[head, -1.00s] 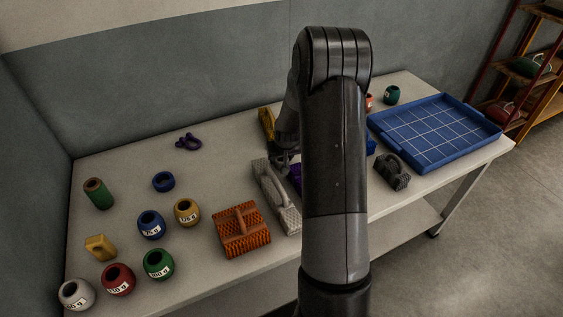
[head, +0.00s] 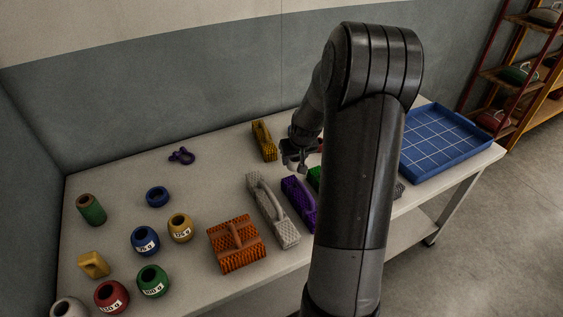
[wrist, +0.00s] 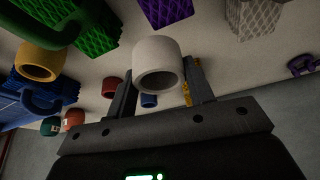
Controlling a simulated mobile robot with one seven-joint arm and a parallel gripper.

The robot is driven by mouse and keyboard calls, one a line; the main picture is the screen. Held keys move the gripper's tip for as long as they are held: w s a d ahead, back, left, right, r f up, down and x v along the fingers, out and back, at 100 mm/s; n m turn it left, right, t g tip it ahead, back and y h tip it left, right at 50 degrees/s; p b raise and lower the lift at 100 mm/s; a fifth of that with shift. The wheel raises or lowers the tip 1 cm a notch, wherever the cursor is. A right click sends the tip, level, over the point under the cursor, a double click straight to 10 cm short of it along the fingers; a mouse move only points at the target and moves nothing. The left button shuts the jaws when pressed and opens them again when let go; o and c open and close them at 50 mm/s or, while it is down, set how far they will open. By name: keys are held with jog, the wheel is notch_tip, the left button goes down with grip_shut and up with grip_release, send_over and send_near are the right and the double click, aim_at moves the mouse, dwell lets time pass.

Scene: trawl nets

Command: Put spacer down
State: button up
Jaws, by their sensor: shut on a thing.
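A white spacer (wrist: 155,55), a short thick ring, is between the fingers of my gripper (wrist: 160,90) in the wrist view. The gripper is shut on it. In the head view my gripper (head: 298,160) is over the middle of the table (head: 205,170), between a yellow brush block and a purple one. A small pale part of the spacer (head: 294,168) shows there below the fingers. I cannot tell whether the spacer touches the table. My arm hides part of the table to the right of the gripper.
Brush blocks stand close by: yellow (head: 263,141), purple (head: 299,203), grey (head: 272,210) and orange (head: 236,243). Several labelled round weights, including a blue one (head: 145,240), are at left. A blue gridded tray (head: 447,143) is at right. The table's back left is mostly clear.

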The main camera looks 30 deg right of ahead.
jog(key=s+d+r, duration=0.3)
jog(key=s, duration=0.1)
jog(key=w+a+n+y, duration=0.1)
jog(key=w+a+n, duration=0.2)
jog(key=w+a, duration=0.8)
jog(key=w+a+n+y, duration=0.1)
jog(key=w+a+n, duration=0.2)
jog(key=w+a, duration=0.75)
jog(key=w+a+f+n, duration=0.1)
jog(key=w+a, duration=0.3)
jog(key=a, duration=0.5)
jog(key=w+a+f+n+y, duration=0.1)
jog(key=w+a+f, duration=0.2)
jog(key=a, duration=0.6)
jog(key=w+a+f+n, duration=0.1)
jog(key=w+a+f, duration=0.1)
jog(key=w+a, duration=0.3)
jog(key=shift+w+a+f+g, duration=0.1)
jog(key=shift+a+f+g, duration=0.1)
jog(key=shift+a, duration=0.8)
jog(key=shift+a+f+g, duration=0.1)
jog(key=shift+a+g, duration=0.1)
jog(key=shift+a, duration=0.75)
jog(key=shift+w+a+f, duration=0.1)
jog(key=shift+a+f, duration=0.15)
jog(key=shift+a, duration=0.1)
jog(key=shift+f, duration=1.85)
jog(key=shift+f, duration=0.2)
jog(key=o, duration=1.1)
jog(key=shift+c, duration=0.2)
